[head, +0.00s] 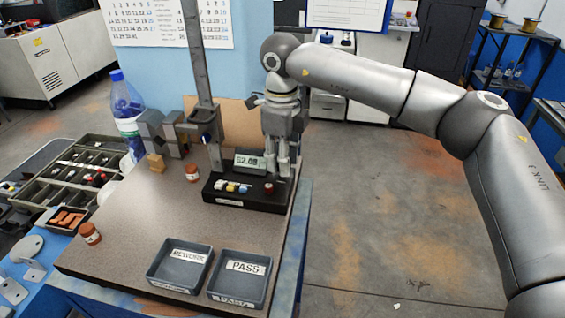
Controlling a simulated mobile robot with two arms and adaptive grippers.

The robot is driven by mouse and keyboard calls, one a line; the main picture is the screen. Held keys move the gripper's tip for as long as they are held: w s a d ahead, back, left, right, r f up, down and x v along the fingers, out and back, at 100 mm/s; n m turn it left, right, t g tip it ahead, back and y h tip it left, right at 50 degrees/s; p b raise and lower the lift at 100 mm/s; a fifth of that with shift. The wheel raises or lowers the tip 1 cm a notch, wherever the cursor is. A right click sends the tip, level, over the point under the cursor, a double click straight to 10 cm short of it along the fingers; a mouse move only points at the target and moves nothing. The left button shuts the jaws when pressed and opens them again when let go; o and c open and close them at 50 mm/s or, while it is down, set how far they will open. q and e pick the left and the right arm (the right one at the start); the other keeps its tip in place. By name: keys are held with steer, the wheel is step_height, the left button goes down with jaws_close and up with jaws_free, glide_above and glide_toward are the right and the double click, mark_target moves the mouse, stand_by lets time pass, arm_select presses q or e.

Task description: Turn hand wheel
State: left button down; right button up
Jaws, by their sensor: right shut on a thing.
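My right gripper (279,172) points down over the right end of the black instrument base (252,204), beside the small digital display (249,161). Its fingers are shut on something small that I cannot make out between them. No hand wheel shows clearly; the gripper may hide it. A dark red knob (268,187) sits on the base just below the fingertips. A grey upright column (199,60) stands behind, with a carriage (204,131) partway up it. My left gripper is not in view.
A rework tray (152,274) and a pass tray (212,290) stand at the front of the bench. Small orange-brown jars (191,173) stand on the bench. A blue-capped bottle (126,108) and a divided parts tray (26,193) are at left. Bare floor lies to the right.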

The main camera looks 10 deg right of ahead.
steer(key=m+b, duration=0.2)
steer(key=m, duration=0.1)
steer(key=shift+f, duration=0.15)
steer(key=shift+m+b, duration=0.7)
steer(key=shift+m, duration=0.9)
steer(key=shift+r, duration=0.2)
steer(key=o, duration=1)
step_height(320, 180, up, 12)
steer(key=shift+a, duration=0.1)
